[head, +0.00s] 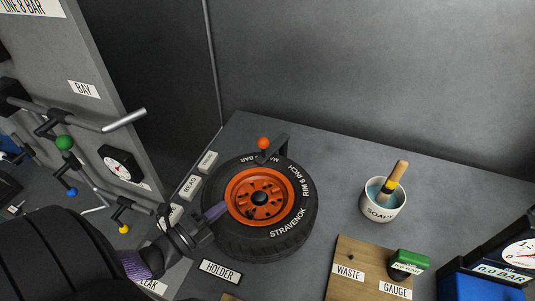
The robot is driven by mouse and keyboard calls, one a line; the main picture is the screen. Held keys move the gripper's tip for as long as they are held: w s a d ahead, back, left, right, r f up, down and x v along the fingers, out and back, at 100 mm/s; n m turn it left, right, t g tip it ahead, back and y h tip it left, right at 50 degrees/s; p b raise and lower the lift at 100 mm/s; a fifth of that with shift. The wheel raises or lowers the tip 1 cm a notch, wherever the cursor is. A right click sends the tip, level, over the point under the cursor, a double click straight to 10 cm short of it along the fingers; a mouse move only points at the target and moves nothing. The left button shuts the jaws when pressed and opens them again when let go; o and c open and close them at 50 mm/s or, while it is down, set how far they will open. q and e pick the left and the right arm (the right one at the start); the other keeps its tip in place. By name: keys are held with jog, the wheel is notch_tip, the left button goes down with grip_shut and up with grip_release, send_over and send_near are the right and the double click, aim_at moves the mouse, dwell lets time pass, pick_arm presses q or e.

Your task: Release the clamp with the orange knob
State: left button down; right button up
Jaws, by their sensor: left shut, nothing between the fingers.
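The orange knob (263,143) is a small ball at the far edge of the tyre, beside the dark bar of its clamp (278,148). The clamp's bar reaches over the back rim of the black tyre (300,205), which lies flat with an orange wheel rim (244,183). My left gripper (217,212) is shut and empty. My right gripper is out of view.
Green (64,143), blue (71,192) and yellow (124,229) knobs sit on the left stand. A soap pot (382,209) with a brush stands right of the tyre. A wooden board (345,257) carries a green block (408,263). A blue gauge box (470,280) is at right.

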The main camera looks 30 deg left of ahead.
pick_arm(q)
jog(key=b, duration=0.5)
send_near(261, 160)
jog(key=d, duration=0.2)
jog(key=d+r, duration=0.1)
jog(key=w+d, duration=0.1)
jog(key=d, duration=0.1)
jog(key=shift+d+r, duration=0.3)
jog(key=shift+r, duration=0.05)
jog(key=w+b, duration=0.1)
jog(key=w, duration=0.2)
jog(key=w+d+b, duration=0.1)
jog(key=w+b, duration=0.1)
jog(key=w, duration=0.1)
jog(key=w+b, duration=0.2)
jog(key=shift+w+d+f, duration=0.1)
jog(key=shift+w+d, duration=0.2)
jog(key=shift+w, duration=0.1)
jog(key=a+b, duration=0.3)
jog(key=shift+a+b, duration=0.1)
jog(key=shift+b, duration=0.3)
jog(key=shift+a+r, duration=0.25)
jog(key=shift+a, duration=0.05)
jog(key=shift+r, duration=0.1)
jog(key=shift+s, duration=0.1)
jog(key=shift+a+b, duration=0.3)
jog(key=shift+a, duration=0.5)
